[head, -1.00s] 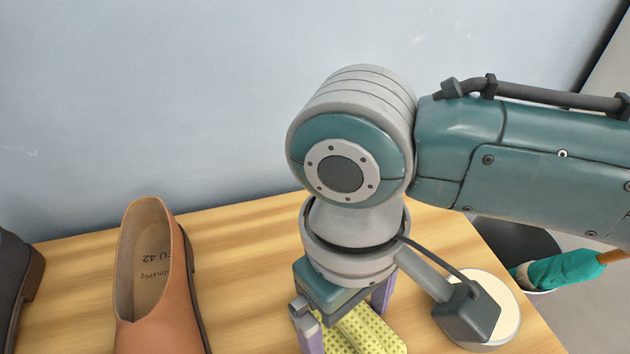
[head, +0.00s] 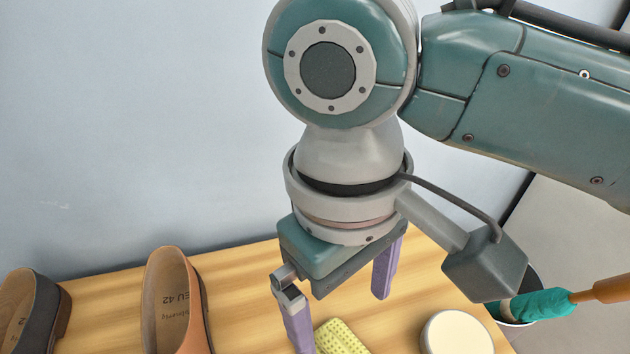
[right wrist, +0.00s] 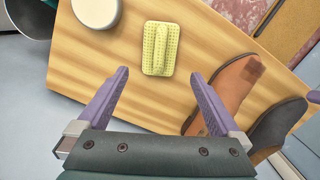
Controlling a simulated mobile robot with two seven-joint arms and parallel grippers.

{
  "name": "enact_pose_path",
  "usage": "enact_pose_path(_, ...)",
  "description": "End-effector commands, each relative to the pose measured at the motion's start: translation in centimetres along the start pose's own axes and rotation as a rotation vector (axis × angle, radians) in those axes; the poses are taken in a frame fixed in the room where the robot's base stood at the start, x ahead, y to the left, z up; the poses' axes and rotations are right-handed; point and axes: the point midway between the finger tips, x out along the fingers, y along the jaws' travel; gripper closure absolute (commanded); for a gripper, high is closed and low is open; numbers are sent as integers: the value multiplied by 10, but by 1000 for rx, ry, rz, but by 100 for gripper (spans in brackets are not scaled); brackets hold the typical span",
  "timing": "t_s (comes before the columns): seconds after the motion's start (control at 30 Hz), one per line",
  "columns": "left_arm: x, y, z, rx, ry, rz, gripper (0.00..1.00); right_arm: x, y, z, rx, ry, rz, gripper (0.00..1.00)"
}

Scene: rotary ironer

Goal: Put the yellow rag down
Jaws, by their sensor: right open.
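The yellow rag (head: 341,337) is a folded, dotted cloth lying on the wooden table (head: 235,290). In the right wrist view the whole rag (right wrist: 160,48) shows flat on the wood. My right gripper (head: 343,322) points down above the table, its two purple fingers wide apart and nothing between them. In the right wrist view the open right gripper (right wrist: 160,76) is apart from the rag. A purple piece at the right edge of that view looks like part of my left gripper (right wrist: 314,97); its jaws cannot be made out.
A brown shoe (head: 176,305) and a dark shoe (head: 32,310) stand to the left of the rag. A round pale tin (head: 456,333) stands to its right. A teal-headed tool (head: 540,305) rests in a dark container beyond the table edge. A wall closes the back.

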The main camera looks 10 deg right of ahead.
Motion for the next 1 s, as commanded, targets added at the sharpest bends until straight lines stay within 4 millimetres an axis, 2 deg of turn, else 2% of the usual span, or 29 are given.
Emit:
enact_pose_path(0.2,-2,0,-1,1,0,-1,0,-3,-4,1,-7,7,-14,0)
enact_pose_path(0.27,-2,-1,-1,2,0,-2,0,-1,-13,3,-21,25,-43,0)
enact_pose_path(0.4,-2,-2,0,5,0,-4,0,3,-46,12,-52,133,-166,0)
enact_pose_path(0.5,-2,-2,0,8,0,-6,0,1,-54,21,-20,251,-236,0)
enact_pose_path(0.57,-2,-2,0,9,0,-7,0,0,-48,30,24,316,-243,0)
enact_pose_path(0.63,-2,-3,0,10,-1,-8,0,0,-31,44,86,372,-217,0)
enact_pose_path(0.83,-2,-3,0,11,-2,-8,0,3,31,101,230,421,-39,0)
enact_pose_path(0.9,-2,-3,0,10,-2,-8,0,2,46,117,253,417,14,0)
enact_pose_path(1.0,-2,-3,0,10,-2,-8,0,1,58,130,268,410,60,0)
